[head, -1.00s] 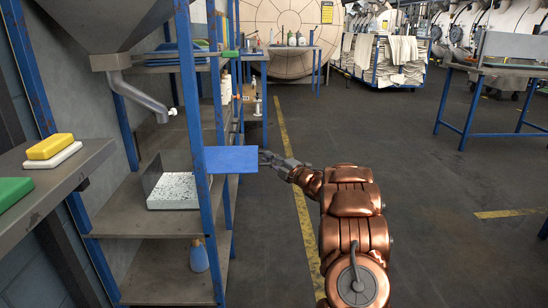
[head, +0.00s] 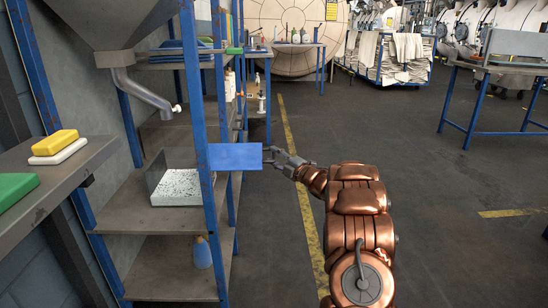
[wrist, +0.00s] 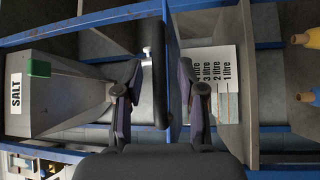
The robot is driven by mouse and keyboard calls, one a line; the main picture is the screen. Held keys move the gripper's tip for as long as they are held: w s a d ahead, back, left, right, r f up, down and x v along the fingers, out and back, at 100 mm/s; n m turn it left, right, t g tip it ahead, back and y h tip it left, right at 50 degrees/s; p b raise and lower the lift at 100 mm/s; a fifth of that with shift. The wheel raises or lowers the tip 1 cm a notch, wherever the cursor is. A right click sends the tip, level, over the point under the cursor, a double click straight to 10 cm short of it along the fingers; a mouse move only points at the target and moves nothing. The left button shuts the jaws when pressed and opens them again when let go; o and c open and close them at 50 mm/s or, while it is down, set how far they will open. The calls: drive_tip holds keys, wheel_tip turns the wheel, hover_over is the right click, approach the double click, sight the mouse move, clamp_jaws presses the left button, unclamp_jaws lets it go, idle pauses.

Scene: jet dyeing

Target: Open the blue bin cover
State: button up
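The blue cover (head: 236,157) is a flat blue panel in the head view, sticking out to the right of the shelf's blue post. My gripper (head: 269,155) is at its right edge; I cannot tell whether they touch. In the wrist view my gripper (wrist: 160,106) has its two dark fingers clearly apart. A thin bluish edge shows between them, closer to the right finger; I cannot tell whether it is the cover.
The shelf rack (head: 170,265) has blue posts and a metal hopper spout (head: 150,97) above the box. A blue bottle (head: 202,253) stands on the lower shelf. A side shelf (head: 55,185) holds yellow, white and green blocks. Open floor lies to the right, before a blue-legged table (head: 500,70).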

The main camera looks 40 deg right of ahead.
drive_tip(key=s+d+f, duration=0.1)
drive_tip(key=s, duration=1)
drive_tip(key=shift+s+d+f, duration=0.25)
drive_tip(key=shift+f, duration=0.05)
drive_tip(key=w+a+r+m+g+h+p, duration=0.2)
drive_tip(key=w+r+m+g+h+p, duration=0.25)
drive_tip(key=r+m+h+p, duration=0.6)
drive_tip(key=s+a+r+m+g+y+p, duration=0.2)
drive_tip(key=s+a+r+g+p, duration=0.25)
drive_tip(key=a+r+p, duration=0.4)
drive_tip(key=s+a+r+m+g+y+p, duration=0.1)
drive_tip(key=s+a+r+g+p, duration=0.3)
drive_tip(key=s+a, duration=0.7)
drive_tip(key=s+a+r+m+g+y+p, duration=0.2)
drive_tip(key=s+a+r+g+p, duration=0.2)
drive_tip(key=s+a, duration=0.7)
drive_tip(key=s+a+r+m+g+y+p, duration=0.2)
drive_tip(key=s+a+p, duration=0.5)
drive_tip(key=s+a, duration=0.4)
drive_tip(key=s+r+g, duration=0.1)
drive_tip(key=s+g, duration=0.1)
drive_tip(key=s, duration=0.3)
drive_tip(key=shift+s+a+r+y+p, duration=0.3)
drive_tip(key=shift+s+r+y+p, duration=0.05)
drive_tip(key=shift+s+r+p, duration=0.05)
drive_tip(key=shift+m, duration=0.25)
